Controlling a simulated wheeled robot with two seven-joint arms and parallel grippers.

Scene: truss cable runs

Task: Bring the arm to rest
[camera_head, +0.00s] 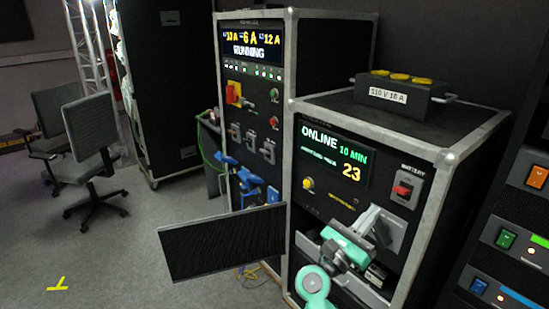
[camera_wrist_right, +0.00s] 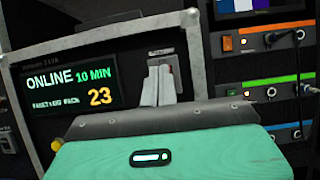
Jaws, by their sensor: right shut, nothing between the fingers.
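My right arm (camera_head: 315,283), teal and grey, reaches up in front of the right-hand cabinet. My right gripper (camera_head: 371,217) is shut and empty, close to the front panel below the red battery switch (camera_head: 402,190). In the wrist view its pale fingers (camera_wrist_right: 158,86) are together, just below and partly over the same switch (camera_wrist_right: 168,70). I cannot tell whether they touch the panel. My left gripper is not in view.
The cabinet display (camera_head: 333,157) reads ONLINE 10 MIN and 23. A dark flap (camera_head: 222,242) juts out left of my arm. A taller cabinet (camera_head: 250,90) stands behind. A rack (camera_head: 510,240) is at the right. Open floor (camera_head: 110,250) lies left, with chairs (camera_head: 90,140) beyond.

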